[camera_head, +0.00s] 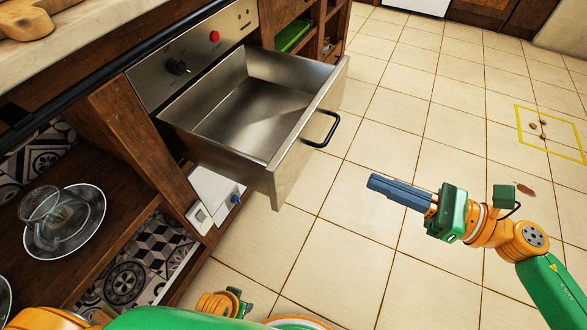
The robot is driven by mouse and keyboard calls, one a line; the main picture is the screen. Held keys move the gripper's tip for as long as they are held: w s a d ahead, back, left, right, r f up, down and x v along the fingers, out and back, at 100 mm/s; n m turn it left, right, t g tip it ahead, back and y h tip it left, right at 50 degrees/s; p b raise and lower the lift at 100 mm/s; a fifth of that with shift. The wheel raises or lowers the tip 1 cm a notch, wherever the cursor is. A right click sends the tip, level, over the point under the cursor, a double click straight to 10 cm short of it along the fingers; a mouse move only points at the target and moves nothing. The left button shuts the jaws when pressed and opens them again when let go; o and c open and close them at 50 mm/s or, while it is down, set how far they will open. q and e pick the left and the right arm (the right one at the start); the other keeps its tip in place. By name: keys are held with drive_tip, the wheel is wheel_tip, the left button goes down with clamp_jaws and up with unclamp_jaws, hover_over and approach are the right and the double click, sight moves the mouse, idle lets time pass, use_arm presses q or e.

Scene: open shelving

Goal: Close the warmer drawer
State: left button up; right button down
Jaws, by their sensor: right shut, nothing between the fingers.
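The warmer drawer (248,105) is a steel drawer pulled well out of the wooden unit, and its inside is empty. Its black handle (324,130) is on the front panel, which faces right. Above the drawer is a steel control panel (190,58) with a black knob and a red button. My right gripper (372,184) has blue fingers, is shut and empty, and points left toward the drawer front, apart from it, to the right of and below the handle.
An open shelf at left holds a glass cup on a plate (66,240). A white box (214,192) is below the drawer. A green object (292,35) is in a cubby behind.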

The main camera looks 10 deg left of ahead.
sight(287, 154)
drive_tip(key=shift+n+g, duration=0.3)
drive_tip(key=shift+n, duration=0.2)
drive_tip(key=p+x, duration=0.1)
drive_tip(key=x, duration=0.3)
drive_tip(key=p+x, duration=0.1)
drive_tip(key=x, duration=0.3)
drive_tip(key=s+p+x, duration=0.1)
drive_tip(key=x, duration=0.4)
drive_tip(key=shift+s+a+r, duration=0.1)
drive_tip(key=shift+a+r, duration=0.05)
drive_tip(key=shift+r, duration=0.1)
drive_tip(key=shift+w+a+f, duration=0.1)
drive_tip(key=shift+w+a, duration=0.1)
drive_tip(key=shift+a, duration=0.4)
use_arm(q)
drive_tip(key=shift+s+a+f, duration=0.3)
drive_tip(key=shift+s+f, duration=0.1)
drive_tip(key=shift+s, duration=0.25)
drive_tip(key=shift+s+a+f, duration=0.3)
drive_tip(key=shift+s+f, duration=0.05)
drive_tip(key=shift+s, duration=0.25)
